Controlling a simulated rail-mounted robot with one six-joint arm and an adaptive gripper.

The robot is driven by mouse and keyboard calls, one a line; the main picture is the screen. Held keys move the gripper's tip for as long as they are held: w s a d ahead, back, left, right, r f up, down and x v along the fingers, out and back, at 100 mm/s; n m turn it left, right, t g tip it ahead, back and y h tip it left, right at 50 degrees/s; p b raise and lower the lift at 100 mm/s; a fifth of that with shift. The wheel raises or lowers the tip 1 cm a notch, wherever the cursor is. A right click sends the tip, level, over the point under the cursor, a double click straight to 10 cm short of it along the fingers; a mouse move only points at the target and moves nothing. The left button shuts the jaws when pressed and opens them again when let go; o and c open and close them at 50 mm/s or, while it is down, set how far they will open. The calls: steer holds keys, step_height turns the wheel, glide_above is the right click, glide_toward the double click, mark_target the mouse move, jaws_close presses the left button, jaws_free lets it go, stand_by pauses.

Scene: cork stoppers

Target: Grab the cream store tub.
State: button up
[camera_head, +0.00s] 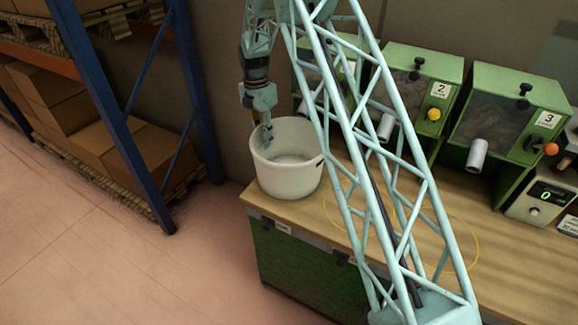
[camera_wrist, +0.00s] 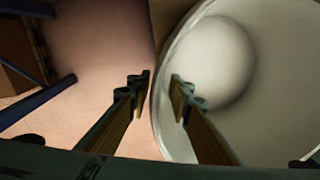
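The cream store tub (camera_head: 285,182) stands upright on the left end of the wooden bench top (camera_head: 270,205). It looks empty, with a dark handle slot in its right side. My gripper (camera_head: 267,138) is at the tub's back-left rim, pointing down. In the wrist view the fingers of my gripper (camera_wrist: 160,88) are apart, and the rim of the tub (camera_wrist: 157,105) runs between them. One finger is outside the wall and the other is over the inside. I see gaps beside the wall, so the fingers do not look closed on it.
Green dispensers stand along the back of the bench, one marked 2 (camera_head: 415,95) and one marked 3 (camera_head: 510,115). A blue-post rack with boxes (camera_head: 145,150) stands at left. The floor (camera_head: 120,260) in front is clear.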

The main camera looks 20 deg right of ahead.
steer(key=shift+f, duration=1.45)
jaws_close()
